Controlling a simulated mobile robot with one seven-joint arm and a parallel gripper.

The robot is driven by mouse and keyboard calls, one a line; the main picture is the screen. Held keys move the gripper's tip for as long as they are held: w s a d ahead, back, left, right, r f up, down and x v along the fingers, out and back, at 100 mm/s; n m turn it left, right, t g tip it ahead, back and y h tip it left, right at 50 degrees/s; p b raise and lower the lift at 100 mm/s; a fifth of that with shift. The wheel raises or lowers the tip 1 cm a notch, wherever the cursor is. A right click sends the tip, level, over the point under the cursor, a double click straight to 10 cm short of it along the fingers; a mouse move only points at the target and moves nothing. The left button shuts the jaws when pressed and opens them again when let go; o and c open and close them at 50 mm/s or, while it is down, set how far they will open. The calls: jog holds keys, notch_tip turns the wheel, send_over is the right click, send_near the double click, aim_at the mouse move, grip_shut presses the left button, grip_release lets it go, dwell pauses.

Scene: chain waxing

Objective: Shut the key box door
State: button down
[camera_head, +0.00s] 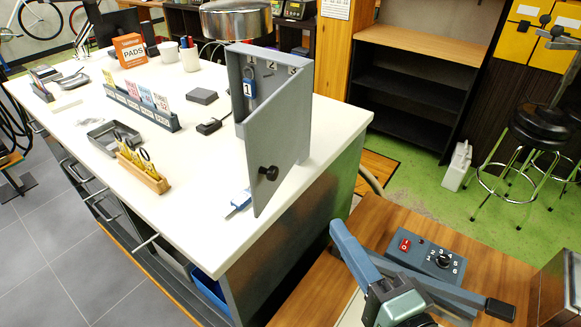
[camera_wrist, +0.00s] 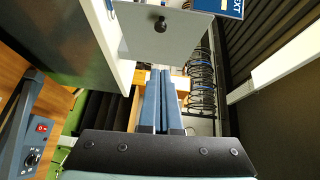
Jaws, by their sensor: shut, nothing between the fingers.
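The grey key box (camera_head: 234,84) stands at the near right part of the white worktop. Its door (camera_head: 287,125) hangs wide open, swung out toward the camera, with a black knob (camera_head: 269,173) near its free edge.
The worktop (camera_head: 190,235) holds a card rack (camera_head: 142,106), a wooden holder (camera_head: 143,173) and a blue-and-white item (camera_head: 238,204) beside the door. A control panel (camera_head: 425,258) sits on the wooden bench at lower right. Green floor lies beyond.

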jog(key=a+p+x, duration=0.1)
jog(key=p+x, duration=0.1)
jog(key=x, duration=0.4)
jog(key=s+a+p+x, duration=0.1)
jog(key=p+x, duration=0.1)
jog(key=x, duration=0.4)
jog(key=shift+w+a+p, duration=0.3)
jog(key=shift+a+p, duration=0.1)
jog(key=shift+a, duration=0.05)
jog(key=shift+a, duration=0.15)
